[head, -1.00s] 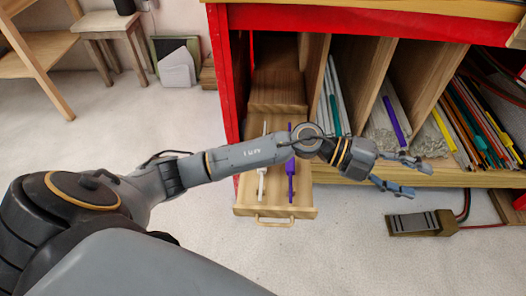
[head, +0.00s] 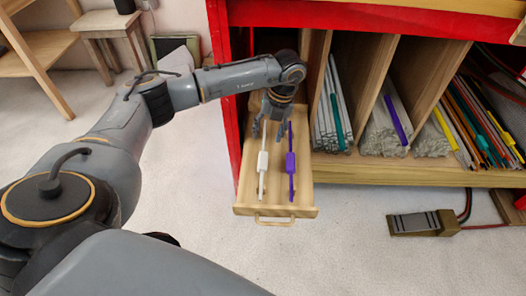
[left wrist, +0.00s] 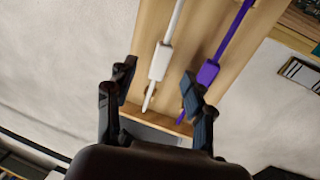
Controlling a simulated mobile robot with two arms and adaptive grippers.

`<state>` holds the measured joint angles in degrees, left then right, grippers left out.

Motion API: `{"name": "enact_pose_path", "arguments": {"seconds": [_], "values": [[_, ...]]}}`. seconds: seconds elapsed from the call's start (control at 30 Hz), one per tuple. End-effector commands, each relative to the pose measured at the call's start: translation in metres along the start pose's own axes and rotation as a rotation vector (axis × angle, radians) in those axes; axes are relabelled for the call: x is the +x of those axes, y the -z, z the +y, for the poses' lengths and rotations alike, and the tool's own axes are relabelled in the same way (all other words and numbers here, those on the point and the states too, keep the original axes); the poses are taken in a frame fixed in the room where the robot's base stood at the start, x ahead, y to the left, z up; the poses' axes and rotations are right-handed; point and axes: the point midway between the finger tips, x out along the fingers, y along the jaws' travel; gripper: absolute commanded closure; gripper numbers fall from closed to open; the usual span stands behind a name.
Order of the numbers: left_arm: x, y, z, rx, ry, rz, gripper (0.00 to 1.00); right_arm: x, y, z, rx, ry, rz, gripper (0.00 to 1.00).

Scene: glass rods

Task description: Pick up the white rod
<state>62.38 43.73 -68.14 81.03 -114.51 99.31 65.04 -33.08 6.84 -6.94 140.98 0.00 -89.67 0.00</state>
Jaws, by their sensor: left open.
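The white rod (head: 262,165), with a thicker white sleeve at its middle, lies lengthwise in the open wooden drawer (head: 300,204). A purple rod (head: 291,170) lies beside it on the right. My left gripper (head: 270,130) is open and empty above the back part of the drawer, over the far end of the white rod. In the left wrist view the white rod (left wrist: 160,62) shows between and beyond the open fingers (left wrist: 155,105), and the purple rod (left wrist: 208,72) shows near the right finger. My right gripper is not in view.
The drawer belongs to a red-framed cabinet (head: 223,90) whose wooden dividers (head: 362,75) rise to the right of it. A pedal (head: 422,223) lies on the floor at the right. The floor in front is clear.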

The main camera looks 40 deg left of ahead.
Motion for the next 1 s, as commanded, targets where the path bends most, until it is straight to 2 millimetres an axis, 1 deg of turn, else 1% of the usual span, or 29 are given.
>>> {"name": "enact_pose_path", "arguments": {"seconds": [0.03,0.1,0.2,0.37,0.43,0.6,0.7,0.8,0.97,1.0], "values": [[0.013,0.001,0.000,0.001,-0.001,0.001,0.47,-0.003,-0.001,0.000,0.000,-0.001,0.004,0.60],[0.024,0.000,-0.001,0.001,0.000,0.001,0.47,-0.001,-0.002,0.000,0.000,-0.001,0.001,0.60],[0.034,0.000,-0.001,0.002,0.001,0.001,0.47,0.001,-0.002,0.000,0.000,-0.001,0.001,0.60],[0.041,0.000,-0.002,0.003,0.003,0.000,0.47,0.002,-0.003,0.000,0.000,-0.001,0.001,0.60],[0.047,0.001,-0.003,0.003,0.002,0.001,0.47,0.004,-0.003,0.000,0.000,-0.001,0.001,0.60],[0.072,0.002,-0.008,0.003,0.002,0.001,0.47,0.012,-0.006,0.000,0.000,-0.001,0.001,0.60],[0.086,0.002,-0.008,0.002,0.003,0.001,0.47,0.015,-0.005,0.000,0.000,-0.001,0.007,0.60],[0.091,0.001,-0.008,0.003,0.003,0.001,0.47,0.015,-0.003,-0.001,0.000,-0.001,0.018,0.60],[0.090,0.001,-0.008,0.003,0.004,0.000,0.47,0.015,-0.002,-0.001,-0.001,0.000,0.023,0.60],[0.090,0.001,-0.008,0.003,0.004,0.000,0.51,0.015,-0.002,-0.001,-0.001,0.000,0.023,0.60]]}}
